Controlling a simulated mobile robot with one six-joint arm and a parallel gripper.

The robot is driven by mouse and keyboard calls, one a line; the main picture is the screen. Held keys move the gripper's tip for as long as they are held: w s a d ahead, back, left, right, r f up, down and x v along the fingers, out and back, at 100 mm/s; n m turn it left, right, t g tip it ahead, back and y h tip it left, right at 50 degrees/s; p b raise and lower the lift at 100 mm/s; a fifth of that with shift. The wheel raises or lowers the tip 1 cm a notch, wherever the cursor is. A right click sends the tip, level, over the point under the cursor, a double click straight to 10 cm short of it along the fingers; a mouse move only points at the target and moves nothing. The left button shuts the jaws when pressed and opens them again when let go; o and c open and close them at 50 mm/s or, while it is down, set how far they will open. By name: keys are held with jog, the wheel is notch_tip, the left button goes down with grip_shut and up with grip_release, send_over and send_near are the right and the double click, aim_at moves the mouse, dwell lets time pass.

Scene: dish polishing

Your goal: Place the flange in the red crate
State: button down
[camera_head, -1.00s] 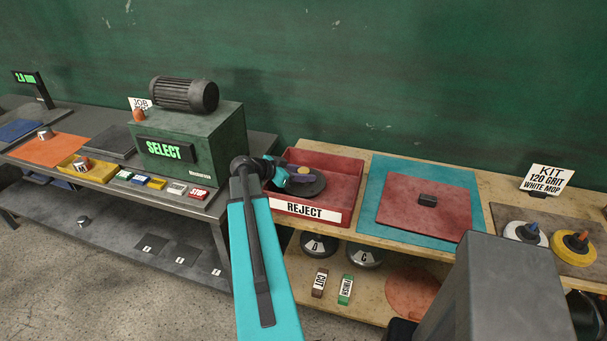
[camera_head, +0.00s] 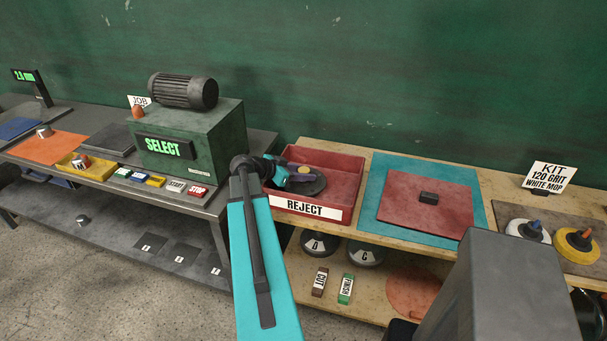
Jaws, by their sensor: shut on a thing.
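The red crate (camera_head: 345,190) is an open shallow box with a REJECT label on its front, on the wooden bench. My gripper (camera_head: 301,175) is over the crate's left part, its fingertips partly hidden by its own body. It is shut on a dark round disc, which I take to be the flange (camera_head: 317,187).
A green machine (camera_head: 205,145) with a SELECT display and a motor stands left of the crate. A teal mat (camera_head: 376,205) with a red pad (camera_head: 430,210) and a small black block lies to the right. Dark discs sit on the shelf below.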

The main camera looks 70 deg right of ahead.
dwell(0.3)
jog(key=c, duration=1.2)
grip_release()
jog(key=shift+o, duration=0.2)
jog(key=shift+r, duration=0.2)
jog(key=shift+r+p, duration=0.4)
jog(key=shift+p, duration=0.55)
jog(key=b+v, duration=0.4)
jog(key=v, duration=0.8)
jog(key=shift+b, duration=0.4)
jog(key=shift+a+f, duration=0.1)
